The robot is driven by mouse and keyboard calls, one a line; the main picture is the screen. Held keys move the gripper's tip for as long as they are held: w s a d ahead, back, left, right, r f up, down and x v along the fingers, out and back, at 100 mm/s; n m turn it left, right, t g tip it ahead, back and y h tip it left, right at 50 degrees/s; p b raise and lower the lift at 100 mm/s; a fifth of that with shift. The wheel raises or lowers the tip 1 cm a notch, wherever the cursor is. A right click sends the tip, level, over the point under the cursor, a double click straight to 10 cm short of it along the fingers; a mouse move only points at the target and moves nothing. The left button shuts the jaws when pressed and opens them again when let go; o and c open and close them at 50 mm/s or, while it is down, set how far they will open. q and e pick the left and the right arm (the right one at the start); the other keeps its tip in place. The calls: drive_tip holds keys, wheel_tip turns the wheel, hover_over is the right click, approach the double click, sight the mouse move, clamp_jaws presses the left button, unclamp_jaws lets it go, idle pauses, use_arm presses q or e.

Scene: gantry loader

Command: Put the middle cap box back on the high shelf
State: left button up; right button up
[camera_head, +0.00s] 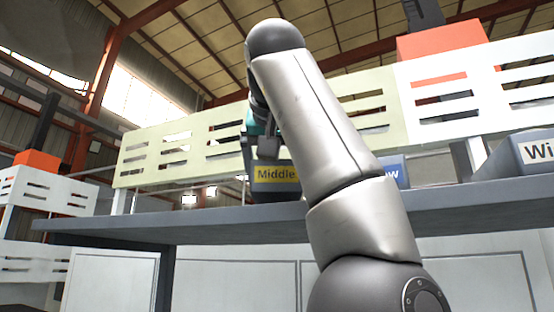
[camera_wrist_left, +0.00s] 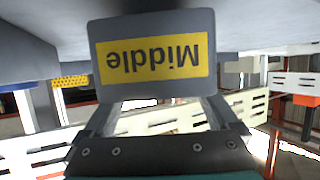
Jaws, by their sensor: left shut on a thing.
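The middle cap box (camera_head: 262,187) is dark grey with a yellow "Middle" label, part of which is hidden behind my arm in the head view. In the left wrist view the box (camera_wrist_left: 150,84) fills the top middle, its label upside down. My left gripper (camera_head: 268,148) is shut on the box, and its two fingers also show at the box's edge in the left wrist view (camera_wrist_left: 163,106). The high shelf (camera_head: 245,223) is a wide grey board. The box appears just over its front edge; I cannot tell whether they touch. My right gripper is not in view.
A blue-labelled box (camera_head: 393,171), partly hidden by my arm, stands right of the middle box. A grey box marked "Wi" (camera_head: 533,152) stands at the far right. Pale slotted panels (camera_head: 180,152) run behind the shelf. The shelf's left part looks clear.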

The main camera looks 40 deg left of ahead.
use_arm(q)
drive_tip(key=shift+f, duration=0.3)
drive_tip(key=shift+f+b, duration=0.55)
drive_tip(key=shift+f, duration=0.05)
drive_tip(key=o, duration=1.3)
drive_tip(key=shift+c, duration=0.2)
